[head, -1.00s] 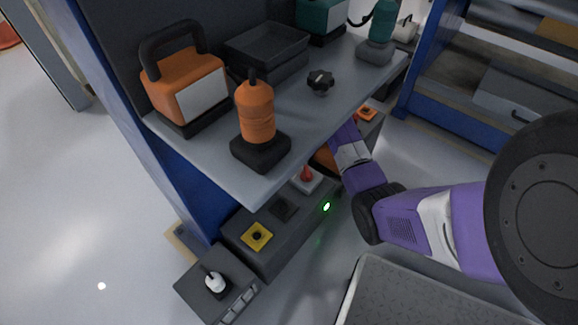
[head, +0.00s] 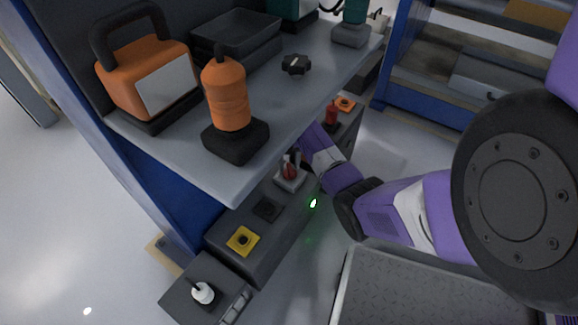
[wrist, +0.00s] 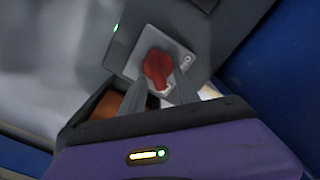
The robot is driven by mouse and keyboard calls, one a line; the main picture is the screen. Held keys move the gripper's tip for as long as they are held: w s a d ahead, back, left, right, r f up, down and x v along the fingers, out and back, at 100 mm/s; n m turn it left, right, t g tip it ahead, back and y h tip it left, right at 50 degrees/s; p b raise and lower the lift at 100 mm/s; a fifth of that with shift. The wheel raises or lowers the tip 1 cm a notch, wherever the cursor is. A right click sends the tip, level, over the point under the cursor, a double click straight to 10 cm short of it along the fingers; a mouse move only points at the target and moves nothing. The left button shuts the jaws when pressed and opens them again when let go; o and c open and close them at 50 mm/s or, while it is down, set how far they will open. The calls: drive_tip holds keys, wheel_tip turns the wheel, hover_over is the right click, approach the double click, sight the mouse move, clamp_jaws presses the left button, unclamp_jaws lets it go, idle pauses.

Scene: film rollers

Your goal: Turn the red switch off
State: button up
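The red switch (head: 289,171) is a rotary knob on a pale square plate, on top of a dark grey box (head: 268,245) under the shelf. In the wrist view the red knob (wrist: 157,68) sits on its plate (wrist: 138,64), with partly hidden white markings beside it. My gripper (wrist: 162,88) is open, with its two grey fingertips apart at the near side of the knob, one to each side. Whether they touch it I cannot tell. In the head view the shelf edge and my arm partly hide my gripper. A green light (head: 313,203) glows on the box's side.
The grey shelf (head: 170,155) overhangs the box and carries an orange bottle (head: 228,95), an orange case (head: 150,75) and a black knob (head: 296,65). The box also has a yellow-plated control (head: 243,241). A smaller box with a white-tipped lever (head: 203,293) stands nearest.

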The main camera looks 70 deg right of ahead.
clamp_jaws()
drive_tip(key=shift+r+p, duration=0.1)
drive_tip(key=shift+p, duration=0.5)
drive_tip(key=n+p, duration=0.2)
drive_tip(key=shift+w+a+r+p, duration=0.1)
drive_tip(key=shift+a+r+p, duration=0.05)
drive_tip(key=shift+p, duration=0.2)
drive_tip(key=n+p, duration=0.3)
drive_tip(key=n, duration=0.1)
drive_tip(key=shift+w+a+p, duration=0.2)
drive_tip(key=shift+p, duration=0.15)
drive_tip(key=n+p, duration=0.1)
drive_tip(key=n, duration=0.1)
drive_tip(key=n+p, duration=0.1)
drive_tip(key=n, duration=0.1)
drive_tip(key=n+p, duration=0.2)
drive_tip(key=shift+w+a+f, duration=0.1)
drive_tip(key=shift+a+f, duration=0.1)
drive_tip(key=shift+a, duration=0.2)
drive_tip(key=n, duration=0.2)
drive_tip(key=n+p, duration=0.1)
drive_tip(key=n, duration=0.2)
drive_tip(key=shift+a+f+n+p, duration=0.1)
drive_tip(key=shift+a+n+p, duration=0.25)
drive_tip(key=shift+n+p, duration=0.05)
